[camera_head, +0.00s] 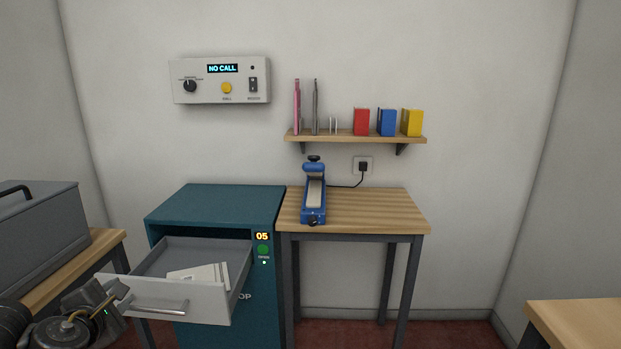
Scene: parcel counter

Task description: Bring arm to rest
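My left gripper (112,299) is at the lower left, with its arm coming in from the bottom left corner. It is close to the left front corner of the open drawer (214,303); I cannot tell whether it touches it. Its fingers overlap in this view, so their opening is unclear. I see nothing held in it. My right arm and gripper are not in view.
The drawer is pulled out of a teal cabinet (216,201) and holds white papers (200,276). A grey case (42,232) stands on a wooden table at left. A blue device (314,195) sits on the middle table (375,210). Another tabletop (585,324) is at lower right.

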